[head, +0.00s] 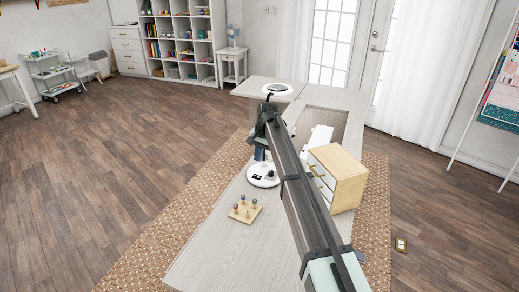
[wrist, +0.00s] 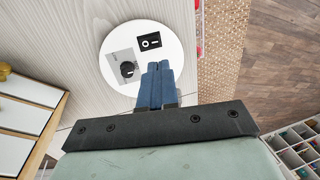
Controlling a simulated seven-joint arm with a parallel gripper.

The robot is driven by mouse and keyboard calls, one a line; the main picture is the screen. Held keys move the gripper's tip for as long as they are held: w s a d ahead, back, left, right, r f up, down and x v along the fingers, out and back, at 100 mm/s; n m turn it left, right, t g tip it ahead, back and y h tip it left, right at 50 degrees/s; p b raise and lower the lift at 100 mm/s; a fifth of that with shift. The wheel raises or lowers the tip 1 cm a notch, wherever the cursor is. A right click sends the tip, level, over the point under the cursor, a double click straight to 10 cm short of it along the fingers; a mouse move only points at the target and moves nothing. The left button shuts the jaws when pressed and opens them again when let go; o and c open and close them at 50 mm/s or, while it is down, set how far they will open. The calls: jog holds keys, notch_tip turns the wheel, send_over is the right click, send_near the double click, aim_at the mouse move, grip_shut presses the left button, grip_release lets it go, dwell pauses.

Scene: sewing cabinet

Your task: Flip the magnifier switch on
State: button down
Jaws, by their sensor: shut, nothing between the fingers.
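The magnifier (head: 277,89) has a ring head at the far end of the table and a round white base (head: 263,175) on the tabletop. In the wrist view the white base (wrist: 172,38) carries a black rocker switch (wrist: 149,41) and a black knob (wrist: 127,68) on a grey plate. My gripper (wrist: 158,66) is shut and empty. In the picture its blue fingertips lie over the base, just below the switch and right of the knob. I cannot tell if they touch the base.
A wooden drawer box (head: 349,168) stands right of the base and shows at the left in the wrist view (wrist: 25,115). A pegged wooden block (head: 244,210) sits nearer on the table (head: 205,265). A white object (head: 318,138) lies behind the box.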

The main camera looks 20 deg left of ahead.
aim_at(254, 174)
jog(key=f, duration=0.2)
jog(key=a+f, duration=0.1)
jog(key=f, duration=0.5)
jog(key=shift+a, duration=0.3)
jog(key=shift+a+f+h, duration=0.1)
jog(key=shift+f+h, duration=0.1)
jog(key=shift+h, duration=0.1)
jog(key=shift+d+r, duration=0.25)
jog(key=shift+d, duration=0.55)
notch_tip(254, 174, up, 14)
jog(key=a, duration=0.2)
jog(key=shift+a+f, duration=0.15)
jog(key=shift+a, duration=0.2)
